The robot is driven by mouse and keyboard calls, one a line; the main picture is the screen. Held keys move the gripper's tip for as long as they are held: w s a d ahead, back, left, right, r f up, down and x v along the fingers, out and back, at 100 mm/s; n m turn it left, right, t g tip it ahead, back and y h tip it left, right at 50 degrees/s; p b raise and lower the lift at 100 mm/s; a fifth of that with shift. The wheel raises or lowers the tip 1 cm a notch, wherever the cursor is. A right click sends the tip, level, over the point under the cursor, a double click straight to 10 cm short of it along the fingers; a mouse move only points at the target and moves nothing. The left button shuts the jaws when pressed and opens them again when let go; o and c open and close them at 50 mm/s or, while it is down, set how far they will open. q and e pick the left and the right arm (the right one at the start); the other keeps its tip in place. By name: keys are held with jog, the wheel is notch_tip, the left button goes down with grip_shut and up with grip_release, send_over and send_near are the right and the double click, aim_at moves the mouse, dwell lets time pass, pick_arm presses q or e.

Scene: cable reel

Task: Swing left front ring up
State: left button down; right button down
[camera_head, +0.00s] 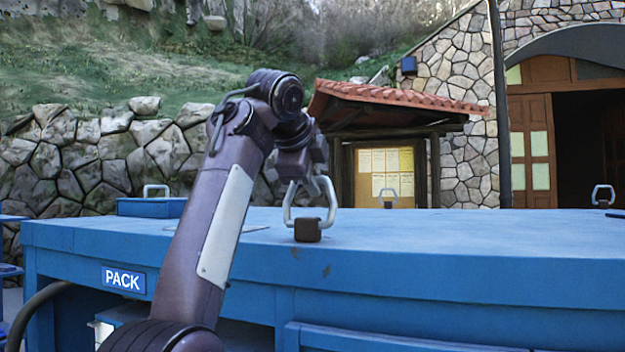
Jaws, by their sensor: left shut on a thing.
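The left front ring (331,212) is a pale metal loop on a small brown block (307,231) on the blue top near its front edge. It stands up from the block. My left gripper (311,184) is at the top of this ring and is shut on it. The gripper and wrist hide part of the ring's upper end, and the fingertips are hard to make out. My right gripper is not in view.
The blue bench (450,255) has a PACK sign (124,279) on its front. Other metal rings stand at the middle back (389,191) and far right (602,188). A blue box (150,208) with a handle is at the back left. The top right of my arm is clear.

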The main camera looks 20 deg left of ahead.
pick_arm(q)
jog(key=c, duration=1.5)
grip_release()
jog(key=shift+s+r, duration=0.1)
jog(key=shift+s, duration=0.05)
jog(key=b+v, duration=0.2)
jog(key=v, duration=0.5)
jog(key=shift+s+r, duration=0.2)
jog(key=shift+w, duration=0.1)
